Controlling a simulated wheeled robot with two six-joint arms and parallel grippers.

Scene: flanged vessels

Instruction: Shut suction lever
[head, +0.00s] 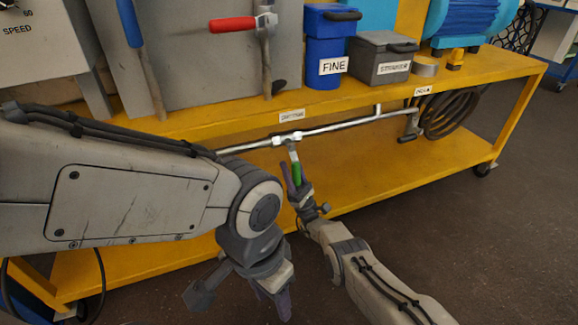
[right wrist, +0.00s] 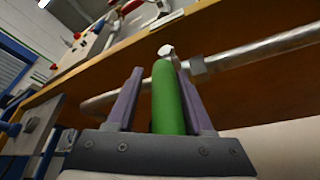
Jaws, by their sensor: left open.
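The suction lever has a green handle (head: 297,172) that hangs down from a valve (head: 288,139) on the silver pipe, under a white label too blurred to read surely. My right gripper (head: 295,180) is at this handle from below. In the right wrist view the green handle (right wrist: 168,98) stands between the two purple fingers, with a gap at the left finger and the right finger close beside it. The right gripper is open around the handle; contact cannot be told. My left gripper (head: 273,298) is open and empty, pointing down at the bottom of the head view, well away from the lever.
The silver pipe (head: 345,123) runs beneath the yellow bench's upper shelf (head: 190,122). A red lever (head: 232,24) and a blue lever (head: 130,22) are above. A blue FINE bin (head: 324,50), a grey box (head: 381,60) and a coiled hose (head: 452,112) are to the right.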

